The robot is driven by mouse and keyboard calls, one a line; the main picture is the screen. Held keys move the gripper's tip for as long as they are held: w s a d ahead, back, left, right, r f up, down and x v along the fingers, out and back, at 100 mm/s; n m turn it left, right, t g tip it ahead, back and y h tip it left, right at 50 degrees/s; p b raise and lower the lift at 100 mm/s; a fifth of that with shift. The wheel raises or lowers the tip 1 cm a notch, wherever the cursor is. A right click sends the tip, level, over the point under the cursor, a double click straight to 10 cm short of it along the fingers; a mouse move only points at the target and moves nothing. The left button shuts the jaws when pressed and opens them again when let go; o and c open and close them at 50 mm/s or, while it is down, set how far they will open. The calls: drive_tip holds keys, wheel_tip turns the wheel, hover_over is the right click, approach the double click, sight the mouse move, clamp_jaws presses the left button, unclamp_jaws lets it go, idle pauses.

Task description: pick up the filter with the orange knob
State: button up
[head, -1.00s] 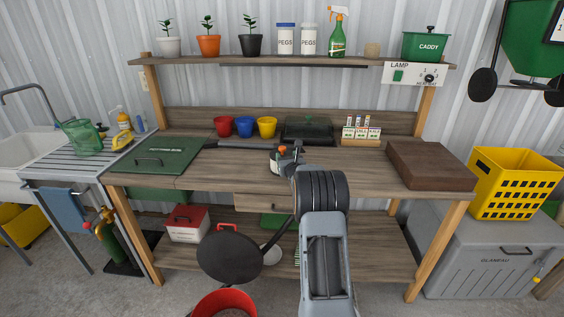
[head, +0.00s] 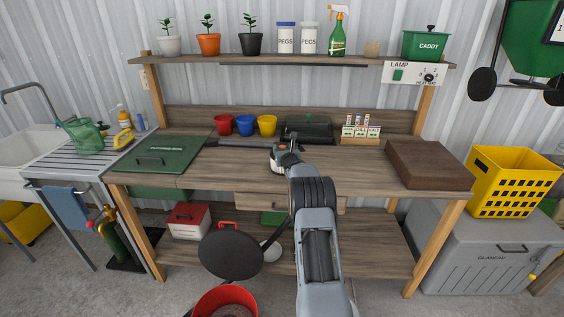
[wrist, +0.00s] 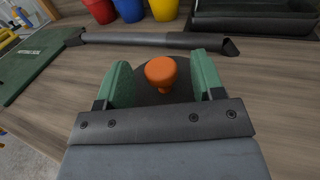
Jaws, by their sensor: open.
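The filter shows in the wrist view as a dark round disc (wrist: 144,95) with an orange knob (wrist: 161,72) on top. It sits on the wooden bench top. My gripper (wrist: 160,64) is open, with one green finger on each side of the knob and visible gaps between. The knob is not held. The lower part of the disc is hidden by my gripper body. In the head view my gripper (head: 284,152) is over the middle of the bench, and I cannot make out the filter there.
A dark tube (wrist: 150,40) lies just behind the filter. Red (head: 223,125), blue (head: 244,125) and yellow (head: 267,125) pots and a black tray (head: 308,128) stand at the back. A green board (head: 160,155) lies left, a brown block (head: 430,165) right. Bench between is clear.

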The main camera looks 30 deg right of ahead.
clamp_jaws()
idle(0.5)
